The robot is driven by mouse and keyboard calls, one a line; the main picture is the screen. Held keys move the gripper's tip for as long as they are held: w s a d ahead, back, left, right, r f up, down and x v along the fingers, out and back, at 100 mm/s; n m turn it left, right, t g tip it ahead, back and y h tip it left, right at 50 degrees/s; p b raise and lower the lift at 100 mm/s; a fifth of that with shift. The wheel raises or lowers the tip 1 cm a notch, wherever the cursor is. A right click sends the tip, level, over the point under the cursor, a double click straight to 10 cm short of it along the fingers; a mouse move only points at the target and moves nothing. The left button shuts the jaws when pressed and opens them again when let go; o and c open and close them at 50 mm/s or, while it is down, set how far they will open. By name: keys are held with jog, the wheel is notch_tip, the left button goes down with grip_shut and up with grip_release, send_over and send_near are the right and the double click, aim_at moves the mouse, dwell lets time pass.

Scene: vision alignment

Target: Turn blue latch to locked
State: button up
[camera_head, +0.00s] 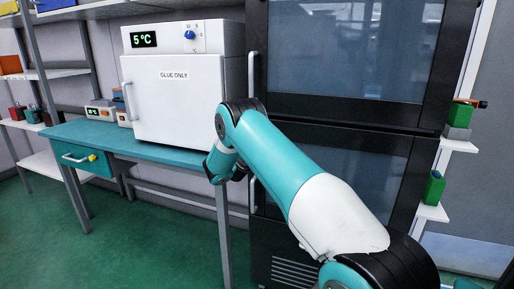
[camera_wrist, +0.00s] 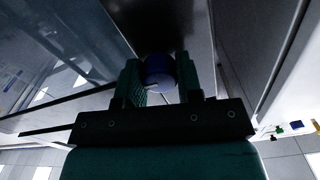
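The blue latch (camera_wrist: 160,71) shows in the wrist view as a round blue knob with a dark slot or pointer line, on a dark panel strip. My gripper (camera_wrist: 161,76) has its two teal fingers on either side of the knob, with no clear gap between them and it. Whether the latch stands at locked or unlocked cannot be read. In the head view my arm reaches to the tall black cabinet's (camera_head: 340,130) left edge. It hides the latch, and my fingertips cannot be made out there.
A white oven marked "GLUE ONLY" (camera_head: 173,105) stands left of my arm on a teal bench (camera_head: 100,138); it has its own blue dial (camera_head: 189,35). A cabinet handle (camera_head: 252,75) rises just above my wrist. Small shelves with green items (camera_head: 434,187) stand at the right.

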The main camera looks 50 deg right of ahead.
jog(key=shift+n+b, duration=0.4)
jog(key=n+b, duration=0.2)
jog(key=shift+f+n, duration=0.15)
jog(key=shift+n, duration=0.25)
jog(key=n+b, duration=0.2)
jog(key=n, duration=0.3)
jog(key=shift+n, duration=0.3)
jog(key=n, duration=0.4)
jog(key=shift+r, duration=0.2)
jog(key=n+p, duration=0.1)
jog(key=n, duration=0.3)
jog(key=shift+n, duration=0.3)
jog(key=shift+f, duration=0.1)
jog(key=o, duration=0.9)
jog(key=shift+w+a, duration=0.1)
